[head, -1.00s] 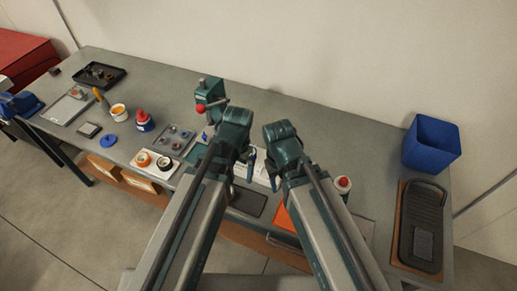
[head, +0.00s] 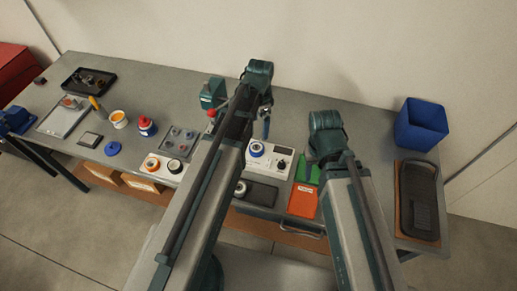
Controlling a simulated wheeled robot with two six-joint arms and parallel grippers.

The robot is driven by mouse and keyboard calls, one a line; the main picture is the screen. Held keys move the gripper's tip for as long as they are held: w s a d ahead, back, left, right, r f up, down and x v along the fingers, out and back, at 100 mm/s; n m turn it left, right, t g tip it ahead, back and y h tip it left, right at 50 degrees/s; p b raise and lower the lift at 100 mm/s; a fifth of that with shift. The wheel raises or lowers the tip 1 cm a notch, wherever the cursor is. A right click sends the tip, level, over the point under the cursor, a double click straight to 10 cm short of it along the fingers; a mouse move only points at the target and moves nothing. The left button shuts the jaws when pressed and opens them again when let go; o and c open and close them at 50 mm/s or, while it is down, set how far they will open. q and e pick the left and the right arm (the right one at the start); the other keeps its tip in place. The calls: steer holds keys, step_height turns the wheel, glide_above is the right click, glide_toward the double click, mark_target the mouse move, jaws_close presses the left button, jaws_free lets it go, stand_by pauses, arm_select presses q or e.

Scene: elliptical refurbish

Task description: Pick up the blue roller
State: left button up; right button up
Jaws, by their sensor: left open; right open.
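A round part with a blue rim and pale centre (head: 255,149), which looks like the blue roller, sits on a white device (head: 280,163) near the middle of the bench. My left gripper (head: 265,125) points down just behind and above it, apart from it as far as I can tell. The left gripper is open and its fingers are partly hidden by the wrist. My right gripper (head: 323,165) is to the right, over the green mat's edge. It is open, with its fingers mostly hidden behind my arm.
A white block with an orange-ringed roller (head: 152,163) and a black roller (head: 174,166) stands left of my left arm. A dark pad (head: 262,194), orange tray (head: 303,201) and green mat (head: 307,169) lie in front. A blue bin (head: 420,124) and black tray (head: 420,200) are right.

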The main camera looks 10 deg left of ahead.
arm_select(q)
steer(key=b, duration=0.8)
glide_above(258, 146)
steer(key=f, duration=0.8)
steer(key=shift+s+d+f, duration=0.2)
steer(key=shift+d+f, duration=0.1)
steer(key=shift+r, duration=0.1)
arm_select(e)
step_height(258, 146, down, 8)
steer(key=shift+f, duration=0.2)
arm_select(q)
steer(key=f+b, duration=0.5)
steer(key=shift+a+f, duration=0.2)
steer(key=shift+a, duration=0.1)
arm_select(e)
step_height(258, 146, down, 5)
steer(key=shift+f, duration=0.15)
arm_select(q)
steer(key=shift+r, duration=0.1)
steer(key=shift+c, duration=0.3)
steer(key=c, duration=1.4)
steer(key=shift+r, duration=0.2)
arm_select(e)
steer(key=shift+r, duration=0.25)
